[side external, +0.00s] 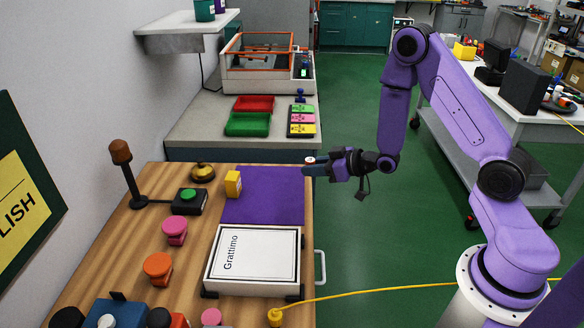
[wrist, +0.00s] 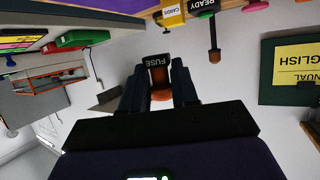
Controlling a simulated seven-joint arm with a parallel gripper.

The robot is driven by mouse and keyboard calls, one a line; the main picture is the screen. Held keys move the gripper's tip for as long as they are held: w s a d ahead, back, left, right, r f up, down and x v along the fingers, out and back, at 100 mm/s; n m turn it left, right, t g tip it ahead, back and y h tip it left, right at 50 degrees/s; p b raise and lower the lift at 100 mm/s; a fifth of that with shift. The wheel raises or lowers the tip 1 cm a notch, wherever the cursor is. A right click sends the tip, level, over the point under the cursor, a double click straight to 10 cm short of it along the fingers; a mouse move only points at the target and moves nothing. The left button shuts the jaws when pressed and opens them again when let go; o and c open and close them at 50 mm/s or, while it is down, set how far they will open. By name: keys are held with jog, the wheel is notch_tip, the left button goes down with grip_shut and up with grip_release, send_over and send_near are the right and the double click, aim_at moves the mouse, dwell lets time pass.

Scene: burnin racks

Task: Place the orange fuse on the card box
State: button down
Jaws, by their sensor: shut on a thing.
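My gripper (side external: 312,168) is shut on the orange fuse (wrist: 160,78). In the wrist view the fuse sits between the two fingers, with a black end labelled FUSE and a rounded orange part. In the side view the fuse is mostly hidden by the fingers. The gripper is level, near the far right corner of the wooden table. The card box (side external: 233,184) is a small yellow box on the table at the left edge of the purple mat, left of and apart from the gripper. It also shows in the wrist view (wrist: 173,14), labelled CARDS.
The purple mat (side external: 262,197) is bare. A green-topped button box (side external: 190,200), a brass bell (side external: 203,173) and a dark post (side external: 129,175) stand left of the card box. A white Grattimo box (side external: 254,258) lies in front. Pink (side external: 175,231) and orange (side external: 158,267) round-topped pieces stand left.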

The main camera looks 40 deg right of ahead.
jog(key=w+a+r, duration=0.7)
jog(key=a, duration=0.3)
send_over(235, 177)
jog(key=shift+m+h, duration=0.3)
notch_tip(235, 177, down, 10)
jog(key=shift+s+d+r, duration=0.1)
jog(key=shift+r, duration=0.1)
jog(key=shift+f, duration=1.6)
jog(key=shift+f, duration=0.1)
jog(key=c, duration=0.9)
grip_release()
jog(key=shift+o, duration=0.2)
